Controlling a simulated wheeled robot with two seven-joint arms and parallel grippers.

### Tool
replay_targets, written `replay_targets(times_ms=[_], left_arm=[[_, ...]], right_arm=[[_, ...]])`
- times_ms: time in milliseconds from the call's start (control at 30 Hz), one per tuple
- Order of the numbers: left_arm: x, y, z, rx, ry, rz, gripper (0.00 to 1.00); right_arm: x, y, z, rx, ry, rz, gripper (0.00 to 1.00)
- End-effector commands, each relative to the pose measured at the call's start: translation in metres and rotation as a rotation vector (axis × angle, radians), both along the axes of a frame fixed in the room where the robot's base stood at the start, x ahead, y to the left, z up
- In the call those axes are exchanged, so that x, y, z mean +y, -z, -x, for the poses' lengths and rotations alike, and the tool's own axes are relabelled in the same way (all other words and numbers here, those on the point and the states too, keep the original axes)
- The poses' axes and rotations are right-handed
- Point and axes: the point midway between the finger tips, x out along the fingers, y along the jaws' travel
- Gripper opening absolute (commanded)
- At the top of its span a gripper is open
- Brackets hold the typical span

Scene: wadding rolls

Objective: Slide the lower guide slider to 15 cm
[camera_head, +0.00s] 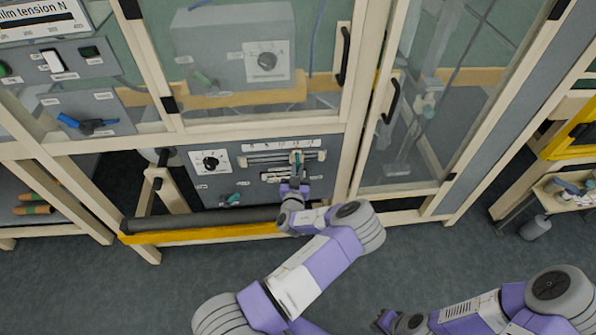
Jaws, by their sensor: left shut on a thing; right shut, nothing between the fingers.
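The guide panel (218,190) is a grey plate low on the machine front. Two horizontal slider tracks sit on it, one above the other. The upper track (262,158) has a scale strip above it. My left gripper (296,160) reaches up across the right part of these tracks and is shut on a small teal-grey slider handle. The arm hides part of the lower track (272,177), so I cannot tell the slider's exact reading. My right gripper (385,320) is at the bottom edge, far from the panel, shut and empty; its fingertips are barely visible.
A dial (210,162) and a teal lever (234,198) are left of the tracks on the same panel. A yellow-edged roller bar (200,232) runs below. Glazed doors with black handles (343,55) stand above. The floor in front is clear.

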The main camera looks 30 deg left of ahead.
Motion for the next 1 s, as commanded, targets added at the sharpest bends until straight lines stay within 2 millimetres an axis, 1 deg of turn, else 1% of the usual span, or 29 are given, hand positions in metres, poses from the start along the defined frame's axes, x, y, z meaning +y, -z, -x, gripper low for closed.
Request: replay_targets(times_ms=[133,167,300,567,667,767,1000], left_arm=[[0.0,0.0,0.0,0.0,0.0,0.001,0.0],[0.0,0.0,0.0,0.0,0.0,0.001,0.17],[-0.001,0.0,-0.001,0.0,0.002,0.001,0.39],[-0.001,0.0,0.0,0.0,0.002,0.001,0.4],[-0.003,0.0,0.004,0.001,0.0,0.002,0.4],[-0.008,0.0,0.016,0.002,-0.001,0.002,0.4],[-0.025,-0.001,0.052,0.002,0.001,0.001,0.4]], right_arm=[[0.0,0.0,0.0,0.0,-0.001,0.0,0.0],[0.0,0.0,0.0,0.0,-0.001,0.0,0.0],[0.0,0.0,0.0,0.0,-0.001,0.0,0.0],[0.0,0.0,0.0,0.0,-0.001,0.0,0.0],[0.0,-0.002,0.0,0.0,-0.001,0.0,0.0],[0.0,-0.005,0.0,0.0,-0.001,0.0,0.0],[0.0,-0.011,0.0,0.0,-0.001,0.0,0.0]])
